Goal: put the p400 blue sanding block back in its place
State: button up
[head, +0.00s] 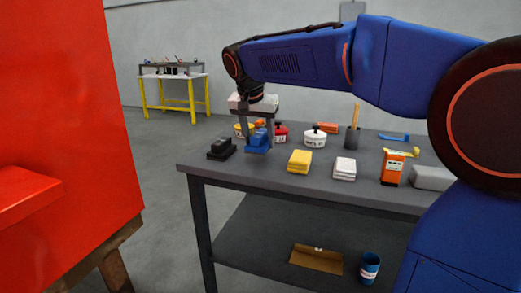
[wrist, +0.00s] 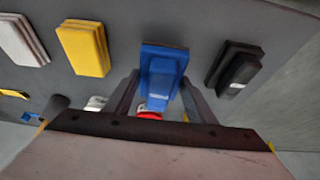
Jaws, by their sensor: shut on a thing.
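The blue sanding block (head: 258,144) is at the left part of the grey table (head: 277,174), a wide pad with a narrower raised grip on top. My gripper (head: 258,130) points down over it and is shut on the raised grip. In the wrist view the blue block (wrist: 163,62) sits between the two fingers of my gripper (wrist: 160,85). I cannot tell whether its underside touches the tabletop. No P400 marking is readable.
A black block (head: 221,148) lies close to the left. A yellow stack (head: 300,161) and a white stack (head: 344,168) lie to the right. Behind are a red-lidded pot (head: 281,133) and a white pot (head: 315,138). An orange box (head: 392,168) stands further right.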

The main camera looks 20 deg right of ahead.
aim_at(259, 149)
jog(key=shift+f, duration=1.9)
jog(key=o, duration=1.1)
jog(key=shift+a, duration=0.1)
jog(key=v, duration=1.2)
jog(key=shift+w, duration=0.1)
